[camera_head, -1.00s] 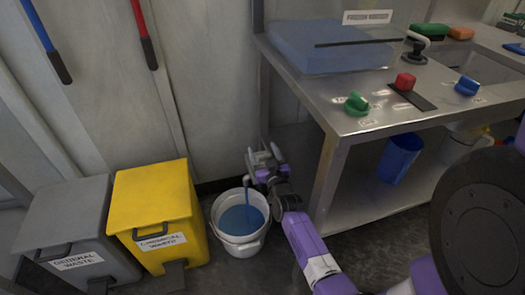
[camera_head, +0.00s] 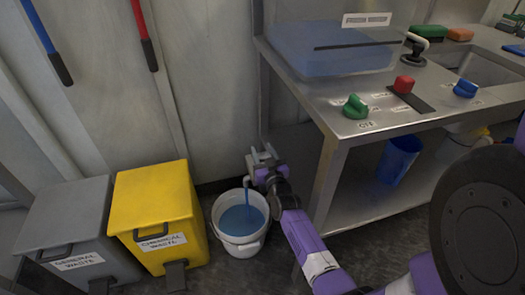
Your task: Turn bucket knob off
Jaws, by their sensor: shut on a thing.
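A white bucket (camera_head: 240,241) stands on the floor and holds blue water. A blue stream (camera_head: 247,192) runs down into it from a spout above its rim. My gripper (camera_head: 262,158) is at the wall fitting just above the bucket, beside the table leg. Its jaws are shut on the bucket knob, which is mostly hidden by the fingers. My purple arm reaches there from the lower right.
A yellow chemical waste bin (camera_head: 156,200) and a grey general waste bin (camera_head: 65,220) stand left of the bucket. A steel table (camera_head: 350,125) at right carries green (camera_head: 355,107), red (camera_head: 404,84) and blue (camera_head: 466,87) controls. A blue bin (camera_head: 398,160) is under it.

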